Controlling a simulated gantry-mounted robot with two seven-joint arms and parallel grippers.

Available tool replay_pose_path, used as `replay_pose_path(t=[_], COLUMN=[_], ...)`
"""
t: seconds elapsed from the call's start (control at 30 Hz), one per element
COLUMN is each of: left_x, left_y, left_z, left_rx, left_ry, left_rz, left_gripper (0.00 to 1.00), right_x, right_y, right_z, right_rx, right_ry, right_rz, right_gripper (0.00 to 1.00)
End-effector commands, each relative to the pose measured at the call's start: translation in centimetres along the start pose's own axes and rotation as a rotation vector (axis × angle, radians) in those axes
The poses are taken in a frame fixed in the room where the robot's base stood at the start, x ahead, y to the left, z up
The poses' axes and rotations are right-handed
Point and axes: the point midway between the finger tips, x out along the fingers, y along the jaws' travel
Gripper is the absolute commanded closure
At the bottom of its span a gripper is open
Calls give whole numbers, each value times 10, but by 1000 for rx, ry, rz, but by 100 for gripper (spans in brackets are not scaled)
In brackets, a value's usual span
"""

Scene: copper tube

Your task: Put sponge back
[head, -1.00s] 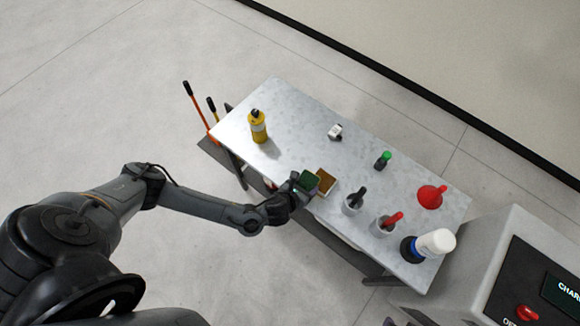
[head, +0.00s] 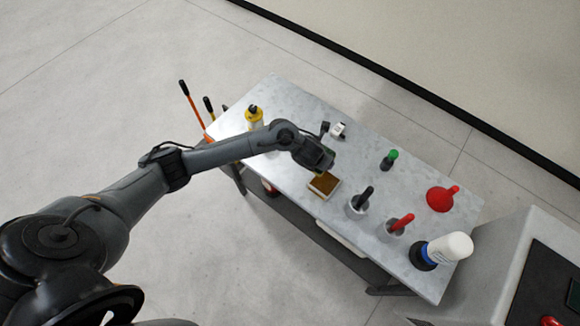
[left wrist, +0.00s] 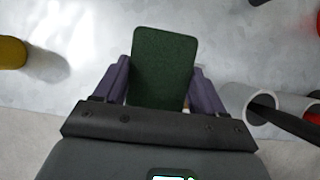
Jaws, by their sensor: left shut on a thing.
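A dark green sponge (left wrist: 164,62) is held flat between the two purple fingers of my left gripper (left wrist: 161,85) in the left wrist view. In the head view my left gripper (head: 325,160) is over the middle of the metal table and hides nearly all of the sponge. A small shallow tray (head: 323,185) with a pale rim and a brown inside is on the table, just below the gripper in the picture. Whether the sponge touches anything beneath it cannot be told. My right gripper is not in view.
On the metal table (head: 285,100) stand a yellow bottle (head: 254,118), a white item (head: 338,130), a green-capped bottle (head: 389,160), two cups holding dark-handled (head: 357,207) and red-handled (head: 394,229) tools, a red funnel (head: 440,199) and a white-and-black bottle (head: 445,249). A grey cabinet borders the right.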

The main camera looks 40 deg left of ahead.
Motion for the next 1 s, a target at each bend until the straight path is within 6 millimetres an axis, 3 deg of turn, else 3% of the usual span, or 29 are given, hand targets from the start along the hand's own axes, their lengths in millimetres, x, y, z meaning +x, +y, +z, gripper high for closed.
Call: replay_pose_path(t=[0.2,0.37,0.8,1.0], left_x=[-1,1,30,38], left_y=[-2,4,78,101], left_z=[16,14,-35,-48], left_rx=[3,5,5,5], left_ry=[69,102,112,109], left_rz=[0,3,5,3], left_gripper=[54,55,55,55], right_x=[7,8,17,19], right_y=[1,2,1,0], right_z=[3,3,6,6], right_rx=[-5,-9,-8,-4], right_ry=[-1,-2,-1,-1], right_rz=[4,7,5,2], right_gripper=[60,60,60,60])
